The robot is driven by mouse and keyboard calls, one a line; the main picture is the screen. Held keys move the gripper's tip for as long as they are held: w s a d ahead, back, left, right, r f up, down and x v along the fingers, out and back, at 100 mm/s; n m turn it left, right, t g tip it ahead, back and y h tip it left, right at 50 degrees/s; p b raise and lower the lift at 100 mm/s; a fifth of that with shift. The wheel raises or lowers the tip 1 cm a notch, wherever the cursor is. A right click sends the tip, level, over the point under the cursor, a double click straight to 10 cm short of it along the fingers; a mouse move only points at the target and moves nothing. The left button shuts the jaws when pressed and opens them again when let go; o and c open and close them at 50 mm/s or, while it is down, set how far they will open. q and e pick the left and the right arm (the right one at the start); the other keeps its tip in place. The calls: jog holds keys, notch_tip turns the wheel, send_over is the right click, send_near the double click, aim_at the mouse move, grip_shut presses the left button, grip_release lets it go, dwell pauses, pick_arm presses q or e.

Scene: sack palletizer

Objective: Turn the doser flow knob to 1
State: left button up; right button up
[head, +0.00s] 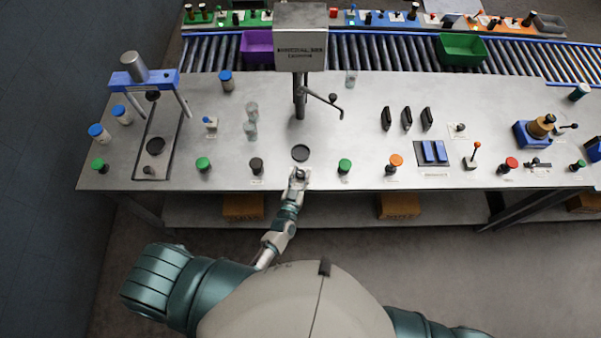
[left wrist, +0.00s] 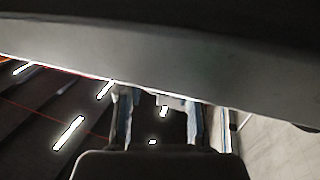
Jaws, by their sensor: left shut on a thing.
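The doser (head: 300,45) is a grey metal box with a spout, standing at the back middle of the bench. A round black disc (head: 300,153) lies on the bench below it. My left gripper (head: 299,174) is at the bench's front edge, just in front of this disc. It is shut on a small dark knob that lines up with the doser; the fingers hide most of it, and its setting cannot be read. In the left wrist view the two fingers (left wrist: 160,112) reach up to a grey metal edge, and their tips are hidden. My right gripper is out of view.
Along the front of the bench (head: 225,140) stand a black knob (head: 257,165) to the left and a green knob (head: 345,166) to the right of my gripper. Clear cups (head: 251,120) stand behind. A roller conveyor (head: 400,55) with bins runs along the back.

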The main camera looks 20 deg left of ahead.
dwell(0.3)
pick_arm(q)
jog(key=o, duration=1.2)
jog(key=shift+c, duration=0.2)
jog(key=shift+s, duration=0.1)
jog(key=s, duration=1.1)
jog(key=shift+s, duration=0.35)
jog(key=shift+f, duration=0.15)
